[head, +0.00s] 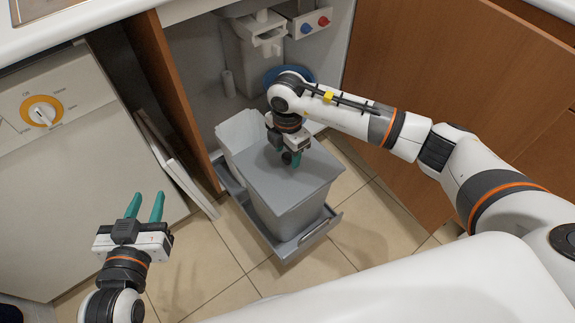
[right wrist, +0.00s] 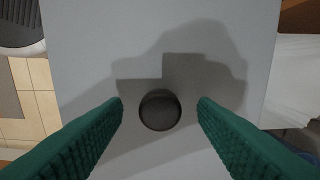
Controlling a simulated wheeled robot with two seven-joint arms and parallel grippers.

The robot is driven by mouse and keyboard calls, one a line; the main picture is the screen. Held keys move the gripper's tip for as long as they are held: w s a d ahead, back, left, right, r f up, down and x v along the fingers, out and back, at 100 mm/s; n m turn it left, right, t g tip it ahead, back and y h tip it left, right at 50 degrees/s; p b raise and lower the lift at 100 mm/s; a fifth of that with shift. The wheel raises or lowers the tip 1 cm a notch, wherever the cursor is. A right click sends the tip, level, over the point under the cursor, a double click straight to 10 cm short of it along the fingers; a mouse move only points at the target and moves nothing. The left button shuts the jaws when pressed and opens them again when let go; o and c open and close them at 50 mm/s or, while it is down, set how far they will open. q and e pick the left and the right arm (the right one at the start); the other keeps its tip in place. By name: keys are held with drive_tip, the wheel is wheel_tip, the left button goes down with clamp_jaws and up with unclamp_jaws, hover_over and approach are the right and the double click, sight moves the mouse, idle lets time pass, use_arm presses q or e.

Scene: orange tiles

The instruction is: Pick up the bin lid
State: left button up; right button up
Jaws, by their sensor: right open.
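The grey bin lid (head: 306,178) lies on top of the grey bin (head: 284,222), which stands in a pull-out tray under the counter. In the right wrist view the lid (right wrist: 85,45) fills most of the picture, with a round dark knob (right wrist: 160,110) at its middle. My right gripper (head: 290,158) points down over the lid. Its green fingers (right wrist: 160,115) are open, one on each side of the knob, with gaps between. Whether they reach the knob's height I cannot tell. My left gripper (head: 143,205) is open and empty, to the left over the floor.
A second, lighter bin (head: 238,130) stands behind the lidded one in the tray (head: 304,240). A washing machine (head: 60,150) is at the left. Wooden cabinet doors (head: 450,100) are at the right. Tiled floor (head: 205,270) is free in front.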

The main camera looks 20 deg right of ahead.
drive_tip(key=shift+f, duration=0.3)
drive_tip(key=c, duration=1.1)
clamp_jaws()
drive_tip(key=shift+r, duration=0.2)
